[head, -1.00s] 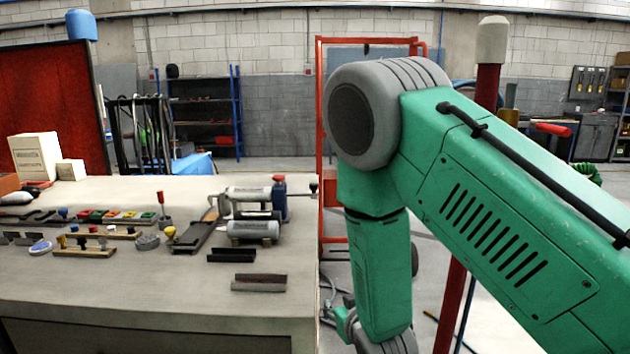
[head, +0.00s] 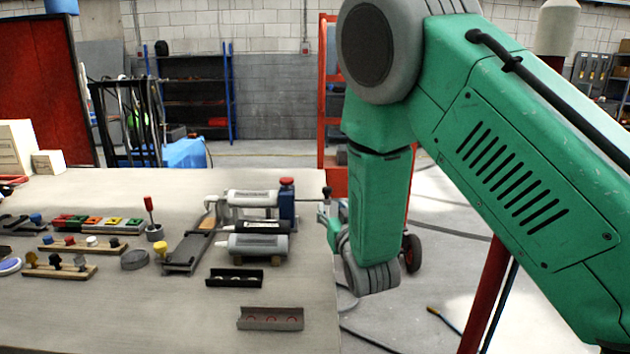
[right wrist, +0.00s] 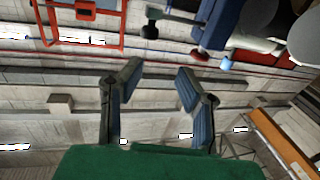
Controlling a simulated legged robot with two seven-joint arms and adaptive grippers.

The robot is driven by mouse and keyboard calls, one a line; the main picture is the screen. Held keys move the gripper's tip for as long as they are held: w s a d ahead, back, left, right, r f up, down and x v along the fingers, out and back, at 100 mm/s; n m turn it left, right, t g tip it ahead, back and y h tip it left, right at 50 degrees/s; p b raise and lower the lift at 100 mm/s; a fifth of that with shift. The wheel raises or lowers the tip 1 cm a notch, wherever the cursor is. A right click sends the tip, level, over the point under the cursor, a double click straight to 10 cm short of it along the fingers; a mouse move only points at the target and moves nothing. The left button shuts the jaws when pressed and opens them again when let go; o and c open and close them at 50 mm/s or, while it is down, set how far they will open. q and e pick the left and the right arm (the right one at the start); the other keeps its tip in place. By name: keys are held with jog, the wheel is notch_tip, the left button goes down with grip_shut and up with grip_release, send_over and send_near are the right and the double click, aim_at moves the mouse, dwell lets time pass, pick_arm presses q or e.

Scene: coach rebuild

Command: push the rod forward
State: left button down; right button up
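A thin rod with a black ball end (head: 327,192) sticks out to the right from a blue block with a red knob (head: 288,200) on the bench. In the right wrist view, the black ball end (right wrist: 149,31) and the blue block (right wrist: 216,24) show near the top. My right gripper (right wrist: 159,68) is open and empty, its fingers apart from the ball end and below it in that picture. In the head view it shows only in part, small, just beyond the bench's right edge and partly hidden by my arm. My left gripper is not in view.
The bench (head: 180,315) holds grey cylinders (head: 258,244) beside the blue block, a black channel (head: 235,278), a grey channel (head: 270,318) and several small knobbed parts at left. A red frame (head: 328,90) stands behind.

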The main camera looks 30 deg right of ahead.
aim_at(325, 187)
jog(key=x, duration=0.8)
jog(key=d+x, duration=0.1)
jog(key=x, duration=0.4)
jog(key=shift+s, duration=0.1)
jog(key=shift+w+d+f, duration=0.15)
jog(key=shift+w+d, duration=0.25)
jog(key=shift+d, duration=0.05)
jog(key=shift+s+d+f, duration=0.1)
jog(key=shift+d+f, duration=0.1)
jog(key=shift+d, duration=0.4)
jog(key=shift+c, duration=0.5)
jog(key=shift+a, duration=0.1)
grip_shut()
jog(key=shift+a+r, duration=0.1)
jog(key=shift+a, duration=0.4)
jog(key=c, duration=0.6)
grip_release()
jog(key=shift+w+a, duration=1.05)
jog(key=shift+a, duration=0.3)
jog(key=o, duration=0.7)
jog(key=shift+a+r, duration=0.1)
jog(key=shift+a, duration=0.1)
